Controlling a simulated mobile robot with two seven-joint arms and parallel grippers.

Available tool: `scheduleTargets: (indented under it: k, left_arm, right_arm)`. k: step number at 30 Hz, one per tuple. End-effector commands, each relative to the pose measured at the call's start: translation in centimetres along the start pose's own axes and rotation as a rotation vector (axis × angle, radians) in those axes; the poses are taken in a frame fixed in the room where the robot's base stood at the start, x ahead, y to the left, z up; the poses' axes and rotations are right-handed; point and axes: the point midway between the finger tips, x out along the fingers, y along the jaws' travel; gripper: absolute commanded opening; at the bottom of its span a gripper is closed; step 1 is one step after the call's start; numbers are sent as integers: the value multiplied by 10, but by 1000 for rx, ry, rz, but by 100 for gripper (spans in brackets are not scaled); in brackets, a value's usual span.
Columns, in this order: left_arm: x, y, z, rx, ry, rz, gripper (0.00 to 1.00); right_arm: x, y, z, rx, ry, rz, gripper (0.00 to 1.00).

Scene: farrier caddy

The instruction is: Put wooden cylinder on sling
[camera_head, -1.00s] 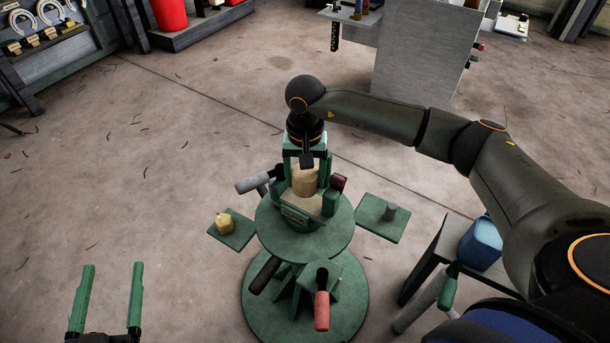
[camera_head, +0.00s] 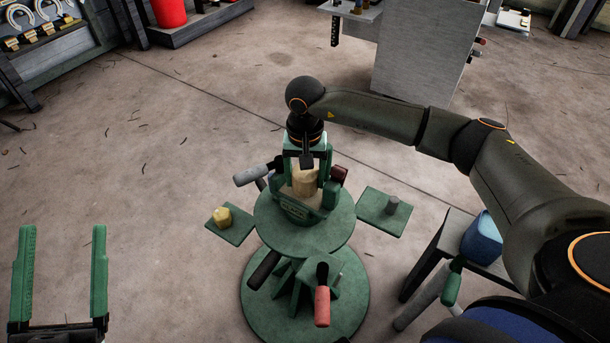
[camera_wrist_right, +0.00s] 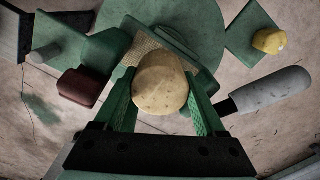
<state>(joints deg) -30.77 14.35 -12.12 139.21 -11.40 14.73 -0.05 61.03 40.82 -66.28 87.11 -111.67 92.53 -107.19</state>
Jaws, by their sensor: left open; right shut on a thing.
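The wooden cylinder (camera_head: 305,182) stands over the top of the green farrier caddy (camera_head: 328,238), at the sling (camera_head: 301,212) in its middle. It also shows in the right wrist view (camera_wrist_right: 160,82), end-on between the green fingers. My right gripper (camera_head: 304,174) points down from above and is shut on the cylinder. I cannot tell whether the cylinder's lower end rests on the sling. My left gripper (camera_head: 60,270) is open and empty at the lower left, away from the caddy.
Tool handles stick out around the caddy, with a grey one (camera_head: 257,173) and a red one (camera_head: 322,306). Side plates carry a yellow lump (camera_head: 222,217) and a grey peg (camera_head: 392,204). A small table with a blue object (camera_head: 483,241) stands right.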

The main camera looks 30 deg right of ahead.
Motion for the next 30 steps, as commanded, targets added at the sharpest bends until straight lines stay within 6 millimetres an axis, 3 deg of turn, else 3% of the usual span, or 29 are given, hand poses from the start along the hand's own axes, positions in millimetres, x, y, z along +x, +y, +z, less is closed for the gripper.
scheduleTargets:
  k: [12,30]
  left_arm:
    - [0,0,-43,50,179,11,77]
    - [-1,0,-51,59,213,13,77]
  right_arm:
    - [10,0,0,1,1,-1,0]
    - [12,0,0,0,0,-1,0]
